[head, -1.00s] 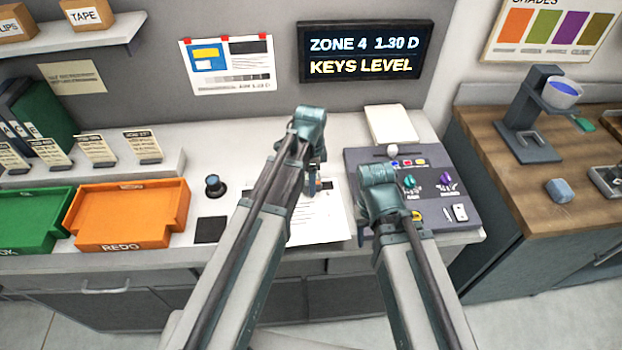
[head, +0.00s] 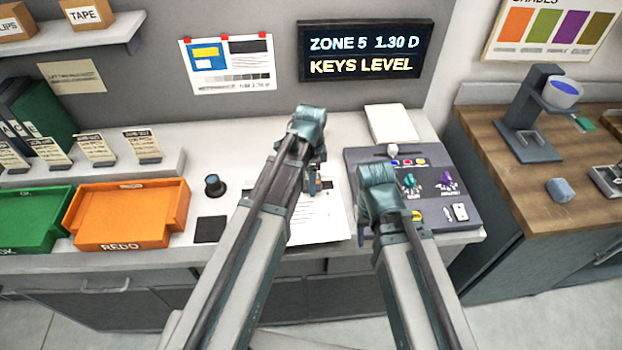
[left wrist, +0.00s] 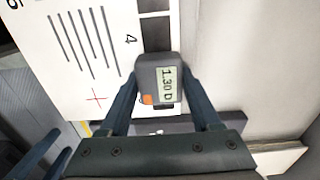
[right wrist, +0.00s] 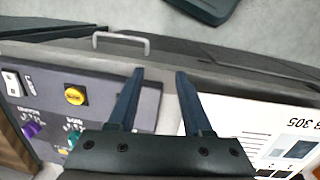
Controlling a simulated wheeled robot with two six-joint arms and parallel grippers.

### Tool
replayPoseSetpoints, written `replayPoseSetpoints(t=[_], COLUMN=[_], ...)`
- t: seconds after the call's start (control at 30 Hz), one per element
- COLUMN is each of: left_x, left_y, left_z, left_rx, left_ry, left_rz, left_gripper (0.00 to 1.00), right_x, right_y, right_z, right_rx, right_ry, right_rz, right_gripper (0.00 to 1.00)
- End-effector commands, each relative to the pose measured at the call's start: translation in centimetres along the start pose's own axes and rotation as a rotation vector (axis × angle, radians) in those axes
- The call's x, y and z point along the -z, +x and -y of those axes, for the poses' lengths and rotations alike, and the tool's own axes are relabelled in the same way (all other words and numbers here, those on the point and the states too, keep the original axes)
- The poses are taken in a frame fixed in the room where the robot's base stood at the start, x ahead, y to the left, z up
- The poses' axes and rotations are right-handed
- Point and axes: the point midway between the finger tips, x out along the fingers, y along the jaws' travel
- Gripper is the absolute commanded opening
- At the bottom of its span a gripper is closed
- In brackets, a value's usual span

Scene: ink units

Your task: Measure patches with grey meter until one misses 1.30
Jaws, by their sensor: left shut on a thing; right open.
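My left gripper (left wrist: 158,95) is shut on the grey meter (left wrist: 147,68), whose small screen reads 1.30 D. The meter sits over the strip of dark patches (left wrist: 157,36) on the white printed sheet (left wrist: 75,45); I cannot tell whether it touches the paper. A "4" and a red cross are printed beside the strip. In the head view the sheet (head: 322,222) lies on the counter, partly under my left arm. The wall display (head: 364,55) reads "ZONE 5 1.30 D" and "KEYS LEVEL". My right gripper (right wrist: 158,75) is open and empty, above the counter between the console and the sheet.
The dark console (head: 365,158) with coloured buttons and knobs is at the right of the counter. An orange REDO tray (head: 122,240) and a green tray (head: 30,238) stand at the left. A black knob (head: 213,186) and a dark square pad (head: 210,230) lie between.

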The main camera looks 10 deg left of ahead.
Motion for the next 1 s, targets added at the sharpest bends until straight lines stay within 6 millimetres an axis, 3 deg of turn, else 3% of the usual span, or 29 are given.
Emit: replayPoseSetpoints(t=[0.4, 1.0], left_x=[0.0, 0.0], left_y=[-3.0, -2.9], left_z=[0.0, 0.0], left_rx=[0.000, 0.000], left_ry=[0.000, 0.000], left_rz=[0.000, 0.000], left_gripper=[0.04, 0.04], right_x=[-0.2, -0.2], right_y=[-3.0, -2.9], right_z=[-0.3, -0.3], right_rx=[0.000, 0.000], right_ry=[0.000, 0.000], right_rz=[0.000, 0.000], right_gripper=[0.50, 0.50])
